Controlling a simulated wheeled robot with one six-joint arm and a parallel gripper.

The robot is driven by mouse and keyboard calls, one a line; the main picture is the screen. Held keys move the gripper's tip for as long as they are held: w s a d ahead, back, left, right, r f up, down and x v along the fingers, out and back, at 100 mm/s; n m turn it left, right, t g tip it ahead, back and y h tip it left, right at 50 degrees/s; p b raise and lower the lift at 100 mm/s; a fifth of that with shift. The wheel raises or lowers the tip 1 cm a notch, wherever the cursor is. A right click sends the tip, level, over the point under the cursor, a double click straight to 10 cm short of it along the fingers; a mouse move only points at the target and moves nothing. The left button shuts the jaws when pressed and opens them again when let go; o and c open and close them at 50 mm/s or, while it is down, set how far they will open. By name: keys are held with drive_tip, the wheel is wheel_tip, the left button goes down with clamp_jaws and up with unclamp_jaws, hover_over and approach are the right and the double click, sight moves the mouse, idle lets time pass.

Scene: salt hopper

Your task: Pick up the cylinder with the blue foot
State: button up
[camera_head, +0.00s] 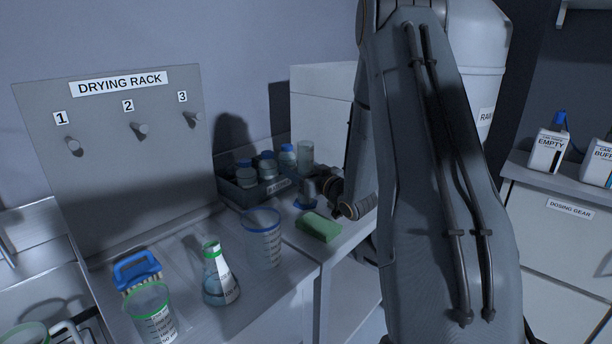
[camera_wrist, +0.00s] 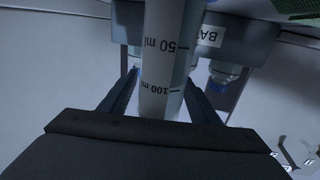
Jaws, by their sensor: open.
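The clear measuring cylinder (camera_head: 305,152) stands upright beside the tray of bottles in the head view. A blue foot (camera_head: 304,204) shows at its base, below my gripper (camera_head: 317,187), which hides its middle. In the wrist view, the cylinder (camera_wrist: 164,60), with 50 ml and 100 ml marks, runs down between the two fingers of my gripper (camera_wrist: 161,88). The fingers are open, one on each side of it. Its foot is hidden in the wrist view. I cannot tell whether either finger touches it.
A dark tray (camera_head: 241,198) of bottles stands close by on the left. A green sponge (camera_head: 319,227) lies just in front. A blue-rimmed beaker (camera_head: 262,240), a green-banded flask (camera_head: 219,275) and a blue brush (camera_head: 137,270) stand nearer. A drying rack (camera_head: 120,185) is at left.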

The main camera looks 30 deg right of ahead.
drive_tip(key=shift+c, duration=0.5)
drive_tip(key=c, duration=1.2)
drive_tip(key=shift+o, duration=0.2)
